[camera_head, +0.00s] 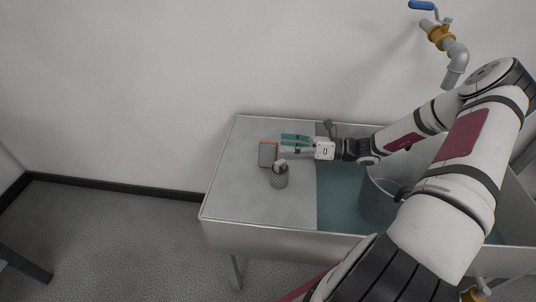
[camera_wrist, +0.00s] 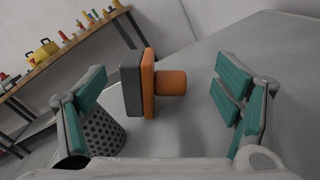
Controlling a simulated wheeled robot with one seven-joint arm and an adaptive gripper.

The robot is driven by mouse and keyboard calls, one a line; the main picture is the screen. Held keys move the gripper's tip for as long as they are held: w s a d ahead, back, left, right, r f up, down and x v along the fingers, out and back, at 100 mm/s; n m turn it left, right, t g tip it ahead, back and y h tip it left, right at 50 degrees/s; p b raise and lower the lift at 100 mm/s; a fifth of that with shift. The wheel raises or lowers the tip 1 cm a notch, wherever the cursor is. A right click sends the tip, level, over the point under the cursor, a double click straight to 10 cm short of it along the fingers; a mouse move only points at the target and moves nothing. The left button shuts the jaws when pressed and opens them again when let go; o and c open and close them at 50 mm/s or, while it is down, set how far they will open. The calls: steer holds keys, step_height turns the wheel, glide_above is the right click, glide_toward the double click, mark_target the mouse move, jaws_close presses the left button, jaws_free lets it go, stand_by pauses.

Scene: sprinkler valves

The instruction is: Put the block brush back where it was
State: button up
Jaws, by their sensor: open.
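The block brush (camera_head: 267,155) rests on the left, flat part of the metal sink counter, near its back. In the wrist view it shows a dark grey slab, an orange slab and a round orange handle (camera_wrist: 171,83). My gripper (camera_head: 293,144) is just to the right of the brush, low over the counter, with its fingers pointing left. In the wrist view my gripper (camera_wrist: 160,100) is open, and the brush is in the gap ahead, nearer the left finger. Nothing is held. I cannot tell whether a finger touches the brush.
A grey mesh cup (camera_head: 280,179) stands just in front of the brush; it also shows behind the left finger (camera_wrist: 104,134). The sink basin (camera_head: 338,215) lies to the right, under my arm. A blue-handled valve (camera_head: 438,36) is on the wall. The counter's left front is clear.

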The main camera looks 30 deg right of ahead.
mark_target(269, 142)
steer(key=x, duration=0.2)
steer(key=b+x, duration=0.1)
steer(key=x, duration=0.2)
steer(key=shift+r, duration=0.25)
steer(key=shift+s, duration=0.1)
steer(key=c, duration=1.4)
step_height(269, 142, up, 10)
steer(key=p, duration=0.3)
steer(key=s+a+r, duration=0.1)
steer(key=s+a, duration=0.6)
steer(key=a, duration=0.5)
steer(key=r+p, duration=0.4)
steer(key=p, duration=0.2)
steer(key=r+p, duration=0.3)
steer(key=p, duration=0.3)
steer(key=r+p, duration=0.4)
steer(key=p, duration=0.2)
steer(key=shift+w+d+r, duration=0.25)
steer(key=shift+d+r, duration=0.05)
steer(key=shift+a, duration=0.1)
